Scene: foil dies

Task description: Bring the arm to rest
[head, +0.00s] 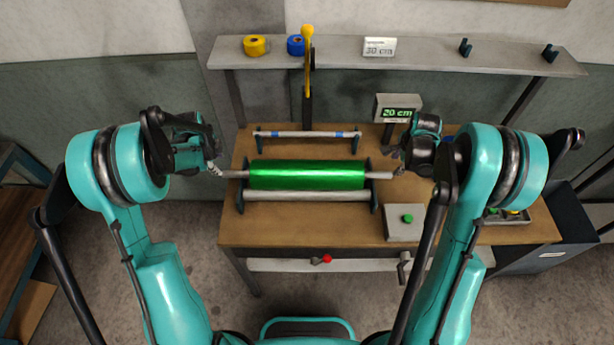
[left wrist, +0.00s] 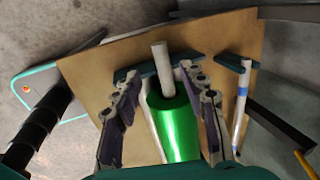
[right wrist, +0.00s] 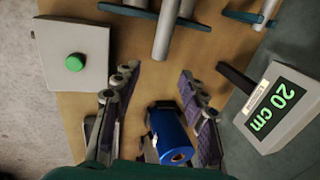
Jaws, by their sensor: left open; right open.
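My left gripper (head: 214,168) is at the left end of the green foil roll (head: 307,175). In the left wrist view its open fingers (left wrist: 157,76) stand on either side of the roll's pale shaft end (left wrist: 162,60), with no visible grip. My right gripper (head: 399,160) is near the right shaft end (head: 380,175). In the right wrist view its fingers (right wrist: 158,76) are open and empty, and the shaft end (right wrist: 166,35) lies beyond them. A blue roll (right wrist: 171,138) shows between the fingers; I cannot tell its height.
The roll lies in a dark-ended stand on the wooden table (head: 300,228). A thin rod (head: 305,134) is behind it. A box with a green button (head: 407,218) and a "20 cm" display (head: 398,112) are to the right. A shelf (head: 420,60) spans the back.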

